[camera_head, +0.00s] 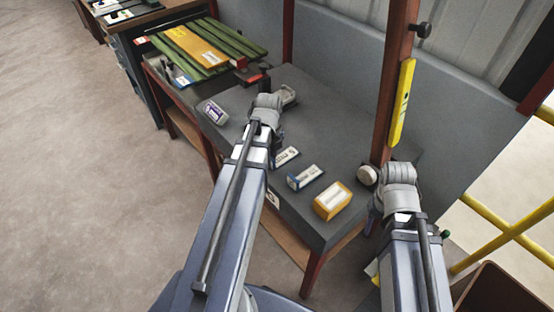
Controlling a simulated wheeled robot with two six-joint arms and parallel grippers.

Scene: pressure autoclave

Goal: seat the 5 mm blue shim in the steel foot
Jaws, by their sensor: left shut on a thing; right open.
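My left gripper (274,125) is over the middle of the dark grey table (325,115). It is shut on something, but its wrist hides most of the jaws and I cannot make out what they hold.
A yellow box with a white top (332,201) lies near the table's front corner. A white-and-purple item (216,112) is at the left edge. Green strips with a yellow panel (190,45) lie at the back left. A red-brown post (396,70) bears a yellow level (402,103).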

